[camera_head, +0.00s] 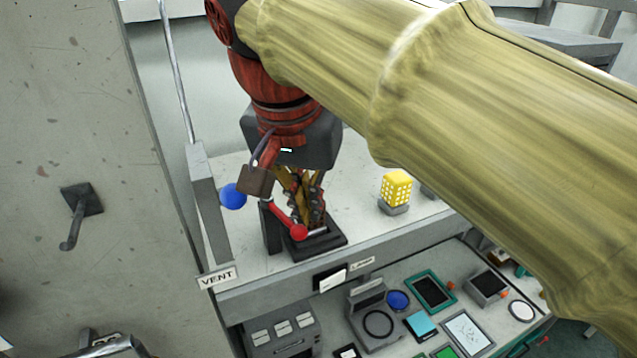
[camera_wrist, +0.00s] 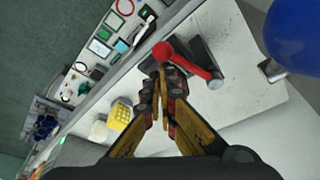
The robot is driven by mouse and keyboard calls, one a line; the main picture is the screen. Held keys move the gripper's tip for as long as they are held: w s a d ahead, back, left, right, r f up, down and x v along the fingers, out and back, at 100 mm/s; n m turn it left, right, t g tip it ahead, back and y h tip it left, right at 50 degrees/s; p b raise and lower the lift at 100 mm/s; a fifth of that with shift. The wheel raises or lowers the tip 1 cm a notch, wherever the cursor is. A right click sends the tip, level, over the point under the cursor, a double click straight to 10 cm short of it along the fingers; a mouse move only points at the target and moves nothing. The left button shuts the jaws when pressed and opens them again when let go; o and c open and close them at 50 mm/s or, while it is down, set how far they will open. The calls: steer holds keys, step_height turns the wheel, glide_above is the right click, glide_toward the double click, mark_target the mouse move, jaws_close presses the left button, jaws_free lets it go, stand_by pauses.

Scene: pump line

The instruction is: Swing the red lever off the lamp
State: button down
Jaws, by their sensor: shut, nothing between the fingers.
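The red lever (camera_head: 283,217) has a round red knob and sits on a dark base (camera_head: 325,245) on the light counter. In the wrist view the lever (camera_wrist: 190,62) slants from its grey mount to the knob at the upper left. My gripper (camera_head: 312,218) is shut and empty, pointing down close beside the lever. In the wrist view its fingertips (camera_wrist: 162,72) are just below the knob; I cannot tell whether they touch. A yellow gridded lamp (camera_head: 396,188) stands to the right, apart from the lever; it also shows in the wrist view (camera_wrist: 120,115).
A blue ball (camera_head: 233,195) and a padlock (camera_head: 255,181) are left of my gripper. A grey post (camera_head: 205,205) with a VENT sign (camera_head: 217,277) stands at the counter's left end. A lower panel (camera_head: 400,340) holds several devices. The counter between lever and lamp looks clear.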

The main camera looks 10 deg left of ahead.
steer(key=shift+s, duration=0.15)
steer(key=shift+s+a, duration=0.55)
steer(key=shift+s, duration=0.3)
steer(key=shift+w+d, duration=0.1)
steer(key=shift+w, duration=0.05)
